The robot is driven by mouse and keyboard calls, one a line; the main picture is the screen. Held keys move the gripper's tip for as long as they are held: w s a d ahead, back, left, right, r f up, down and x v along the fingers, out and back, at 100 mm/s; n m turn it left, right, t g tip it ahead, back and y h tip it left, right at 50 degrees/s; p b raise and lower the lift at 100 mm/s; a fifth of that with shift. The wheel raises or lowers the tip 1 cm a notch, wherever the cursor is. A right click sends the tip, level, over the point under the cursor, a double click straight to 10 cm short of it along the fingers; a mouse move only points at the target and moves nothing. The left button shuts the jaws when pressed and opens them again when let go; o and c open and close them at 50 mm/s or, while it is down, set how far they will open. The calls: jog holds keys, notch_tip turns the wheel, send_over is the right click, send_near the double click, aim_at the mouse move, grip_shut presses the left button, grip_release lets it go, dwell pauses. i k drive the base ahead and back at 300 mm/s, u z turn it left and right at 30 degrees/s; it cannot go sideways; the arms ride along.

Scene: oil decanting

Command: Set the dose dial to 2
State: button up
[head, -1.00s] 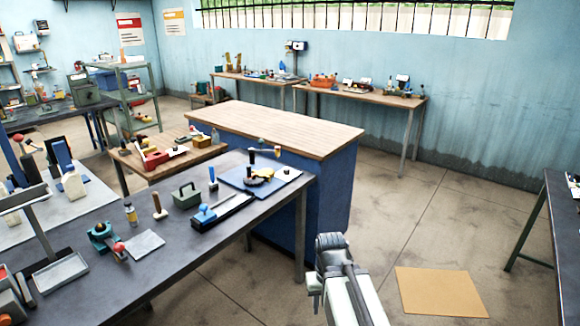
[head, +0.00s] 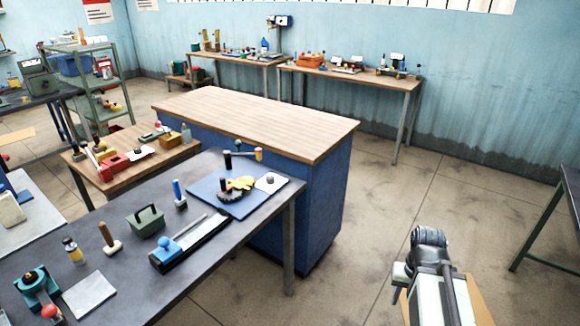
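I cannot make out a dose dial in the head view; the items on the benches are too small or unmarked to tell. My arm shows at the lower right, and its dark far end (head: 430,246) is over the open floor, apart from every bench. The fingers cannot be made out, and nothing is seen held there.
A dark bench (head: 140,290) with several tools fills the lower left. A blue cabinet with a wooden top (head: 270,120) stands behind it. Two wooden tables (head: 345,84) with small items line the back wall. Another bench (head: 572,190) is at the right edge. Floor between is clear.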

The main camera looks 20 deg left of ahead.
aim_at(270, 179)
jog(key=u, duration=0.1)
jog(key=i, duration=0.75)
jog(key=u, duration=0.95)
jog(key=i, duration=0.85)
jog(key=u, duration=0.1)
